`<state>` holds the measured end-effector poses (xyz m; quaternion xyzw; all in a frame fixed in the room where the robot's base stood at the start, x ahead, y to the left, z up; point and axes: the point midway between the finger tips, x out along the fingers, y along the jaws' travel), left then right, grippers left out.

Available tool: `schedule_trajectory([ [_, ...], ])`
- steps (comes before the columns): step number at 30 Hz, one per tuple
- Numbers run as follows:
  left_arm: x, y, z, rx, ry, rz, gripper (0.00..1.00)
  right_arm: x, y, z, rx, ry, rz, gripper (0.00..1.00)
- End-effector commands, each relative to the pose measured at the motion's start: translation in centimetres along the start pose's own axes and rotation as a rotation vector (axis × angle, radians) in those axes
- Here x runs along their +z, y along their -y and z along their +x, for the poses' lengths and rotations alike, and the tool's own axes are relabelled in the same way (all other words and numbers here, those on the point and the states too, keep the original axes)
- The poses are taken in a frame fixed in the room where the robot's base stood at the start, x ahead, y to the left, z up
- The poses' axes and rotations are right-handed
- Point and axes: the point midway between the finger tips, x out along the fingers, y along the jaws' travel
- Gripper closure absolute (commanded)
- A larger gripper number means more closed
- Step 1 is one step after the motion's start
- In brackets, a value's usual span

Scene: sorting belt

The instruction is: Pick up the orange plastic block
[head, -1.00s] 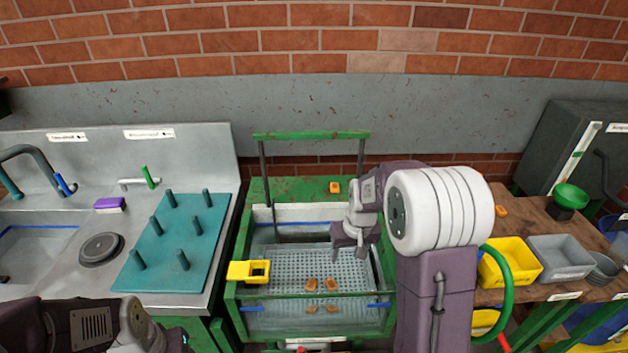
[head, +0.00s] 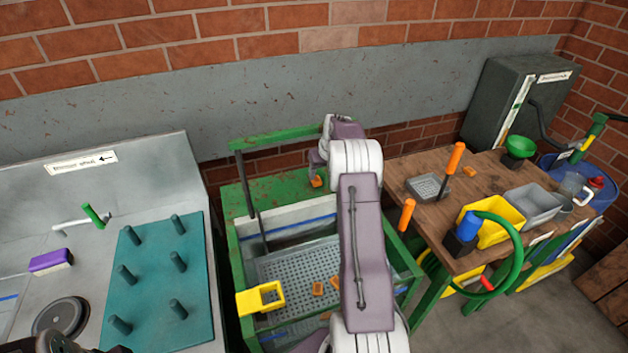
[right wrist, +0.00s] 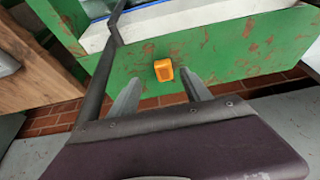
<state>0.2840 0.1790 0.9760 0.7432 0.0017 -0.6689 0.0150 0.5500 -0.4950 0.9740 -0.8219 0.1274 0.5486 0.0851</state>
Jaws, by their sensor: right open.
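An orange block (head: 317,181) lies on the green back ledge (head: 285,190) of the wash tank. My right gripper (head: 315,168) is just above it in the head view, partly hidden by its own wrist. In the right wrist view the orange block (right wrist: 164,70) shows just beyond the two fingertips, roughly centred between them. The right gripper (right wrist: 160,80) is open and empty, its fingers apart from the block. Other small orange pieces (head: 318,289) lie in the perforated basket, and one orange piece (head: 469,171) lies on the wooden bench.
A green bar on dark posts (head: 250,190) stands close beside my right arm. A yellow holder (head: 261,299) sits on the tank's front left. The teal peg board (head: 155,280) is to the left. The bench at right holds yellow (head: 497,222) and grey (head: 535,203) bins.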

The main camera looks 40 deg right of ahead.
Motion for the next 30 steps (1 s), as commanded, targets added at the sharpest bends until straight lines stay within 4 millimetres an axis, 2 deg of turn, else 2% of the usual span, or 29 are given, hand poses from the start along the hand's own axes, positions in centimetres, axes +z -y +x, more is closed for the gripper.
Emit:
schedule_trajectory([
  [7, -0.1, 0.0, -0.4, 0.0, 0.0, 0.0, 0.45, 0.1, 0.1, 1.5, -0.001, 0.0, 0.0, 0.44],
  [15, -0.1, 0.0, -1.3, 0.0, 0.0, 0.0, 0.45, 0.4, 0.6, 5.8, 0.0, 0.0, -0.001, 0.44],
  [23, -0.1, 0.0, -1.3, 0.0, 0.0, 0.0, 0.45, 0.4, 0.6, 6.2, 0.0, -0.001, -0.001, 0.44],
  [29, -0.1, 0.0, -1.3, 0.0, 0.0, 0.0, 0.45, 0.4, 0.6, 6.2, 0.0, -0.001, 0.0, 0.99],
  [30, -0.1, 0.0, -1.3, 0.0, 0.0, 0.0, 0.45, 0.4, 0.6, 6.2, 0.0, -0.001, 0.0, 1.0],
])
